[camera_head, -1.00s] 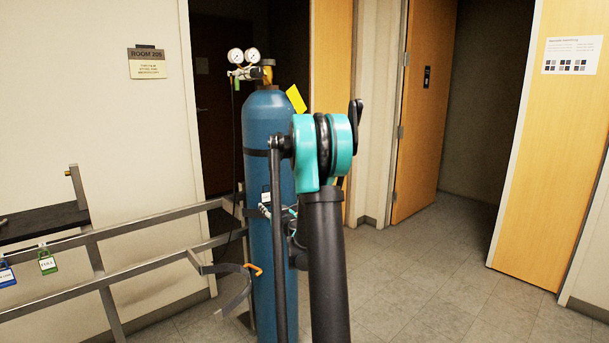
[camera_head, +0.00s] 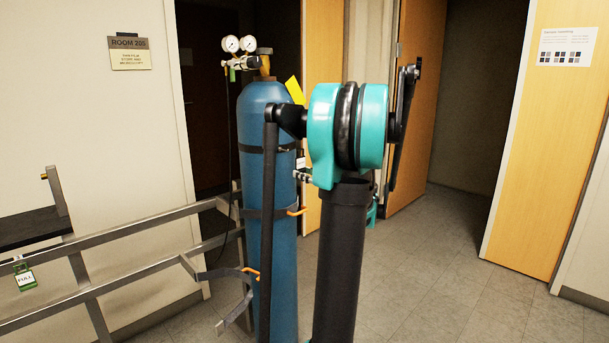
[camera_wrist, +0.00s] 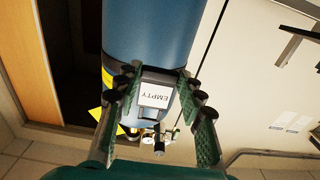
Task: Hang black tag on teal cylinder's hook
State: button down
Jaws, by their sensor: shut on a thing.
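The tall teal-blue cylinder (camera_head: 262,185) stands upright at centre left in the head view, and its curved side (camera_wrist: 155,30) fills the top of the wrist view. An orange hook (camera_head: 298,211) shows at the cylinder's right edge by a strap. The black tag, with a white label reading EMPTY (camera_wrist: 156,95), is between my fingers in the wrist view, in front of the cylinder. My gripper (camera_wrist: 157,83) is shut on it. In the head view my arm hides most of the gripper; a white label (camera_head: 303,162) shows beside the cylinder. I cannot tell whether the tag touches the cylinder.
A metal rail (camera_head: 130,225) runs along the left, with a green FULL tag (camera_head: 26,279) on it. A loose strap with an orange hook (camera_head: 251,273) hangs lower down. Gauges (camera_head: 240,44) top the cylinder. The floor (camera_head: 440,270) is free to the right.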

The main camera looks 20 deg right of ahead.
jog(key=shift+s, duration=0.1)
jog(key=shift+x, duration=2.45)
jog(key=shift+x, duration=2)
jog(key=shift+f, duration=0.55)
jog(key=c, duration=0.9)
grip_release()
jog(key=shift+c, duration=0.3)
jog(key=v, duration=0.8)
